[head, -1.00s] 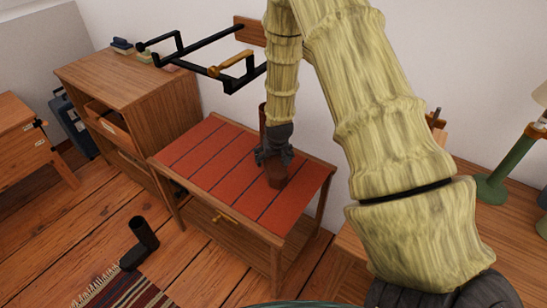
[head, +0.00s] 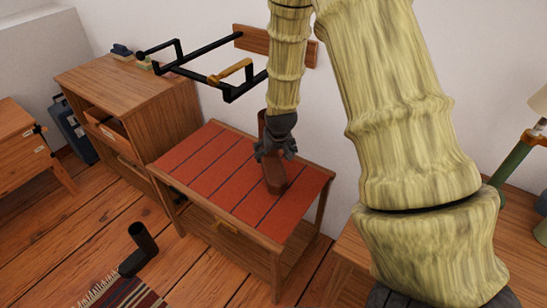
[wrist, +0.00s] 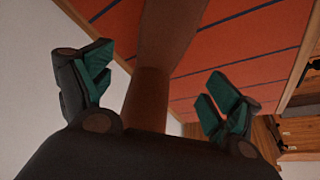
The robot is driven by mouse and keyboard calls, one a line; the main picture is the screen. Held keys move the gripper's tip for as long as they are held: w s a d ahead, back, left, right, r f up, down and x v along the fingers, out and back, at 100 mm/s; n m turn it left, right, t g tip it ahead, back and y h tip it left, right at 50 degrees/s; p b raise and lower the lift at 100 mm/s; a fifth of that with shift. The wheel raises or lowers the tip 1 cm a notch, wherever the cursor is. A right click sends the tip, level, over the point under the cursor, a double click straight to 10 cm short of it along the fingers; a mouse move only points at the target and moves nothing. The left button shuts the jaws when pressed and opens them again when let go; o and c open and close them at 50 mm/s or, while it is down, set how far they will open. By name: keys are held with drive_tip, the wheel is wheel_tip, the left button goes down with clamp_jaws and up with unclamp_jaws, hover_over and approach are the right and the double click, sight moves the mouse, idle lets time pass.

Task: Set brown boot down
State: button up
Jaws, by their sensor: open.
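The brown boot (head: 274,176) stands on the red, dark-striped top of a small wooden table (head: 219,179). My gripper (head: 275,148) is at the boot, with its dark fingers in front of and beside the shaft. In the wrist view the boot (wrist: 150,90) runs up between the two green-padded fingers of my gripper (wrist: 160,95). The fingers are spread wide, with visible gaps to the boot on both sides. Part of the shaft is hidden behind my gripper in the head view.
A black boot (head: 139,248) stands on the floor by a striped rug (head: 122,296). A black wall rack (head: 205,66) with a tan piece juts out above the table. A wooden cabinet (head: 139,98) stands to the left. The table's left part is clear.

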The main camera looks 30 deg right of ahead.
drive_tip(key=shift+v, duration=1.4)
